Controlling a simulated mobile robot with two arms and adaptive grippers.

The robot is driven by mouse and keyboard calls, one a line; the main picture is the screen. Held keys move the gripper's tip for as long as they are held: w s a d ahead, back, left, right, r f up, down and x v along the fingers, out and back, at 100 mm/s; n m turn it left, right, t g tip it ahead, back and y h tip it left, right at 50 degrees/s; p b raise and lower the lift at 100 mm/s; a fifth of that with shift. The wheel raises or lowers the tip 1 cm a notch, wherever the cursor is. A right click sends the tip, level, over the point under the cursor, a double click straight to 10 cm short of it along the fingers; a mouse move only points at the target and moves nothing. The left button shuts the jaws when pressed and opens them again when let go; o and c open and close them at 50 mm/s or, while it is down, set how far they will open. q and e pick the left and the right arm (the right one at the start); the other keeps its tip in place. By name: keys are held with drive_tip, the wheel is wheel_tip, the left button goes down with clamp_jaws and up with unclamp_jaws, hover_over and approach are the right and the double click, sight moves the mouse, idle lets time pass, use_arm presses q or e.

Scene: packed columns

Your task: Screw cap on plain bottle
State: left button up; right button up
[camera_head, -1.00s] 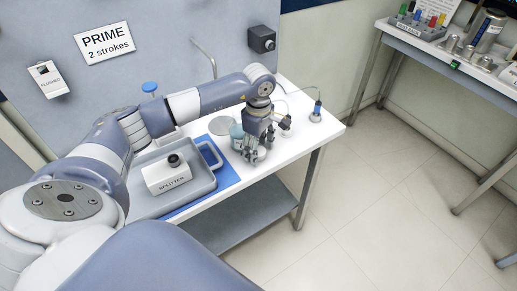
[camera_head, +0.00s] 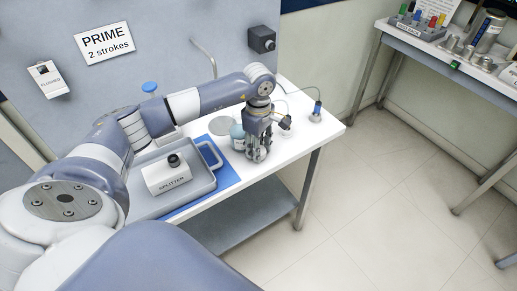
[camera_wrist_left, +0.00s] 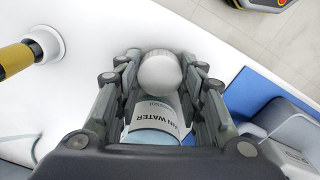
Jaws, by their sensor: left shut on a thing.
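My left gripper (camera_head: 258,157) points down over the right part of the white bench. In the left wrist view its fingers (camera_wrist_left: 160,75) are shut on a round white cap (camera_wrist_left: 159,73). A pale blue bottle (camera_head: 237,136) stands on the bench just left of the gripper. In the left wrist view a bluish bottle (camera_wrist_left: 152,137) with a white label ending in "AN WATER" shows between the fingers, partly hidden by them and the palm. I cannot tell whether the cap touches a bottle neck. My right gripper is not in view.
A grey tray (camera_head: 207,184) holding a white box marked "SPLITTER" (camera_head: 167,176) lies on a blue mat (camera_head: 229,179) left of the gripper. A blue-topped fitting with a cable (camera_head: 316,113) stands at the right. The bench's front edge is close to the gripper.

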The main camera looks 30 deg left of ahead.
use_arm(q)
wheel_tip(320, 180, up, 3)
drive_tip(key=shift+w+f+b, duration=0.1)
drive_tip(key=shift+b, duration=0.85)
drive_tip(key=s+d+r+b, duration=0.2)
drive_tip(key=s+d+b, duration=0.2)
drive_tip(key=s+d, duration=0.5)
drive_tip(key=shift+s+d, duration=0.4)
drive_tip(key=shift+s, duration=1.6)
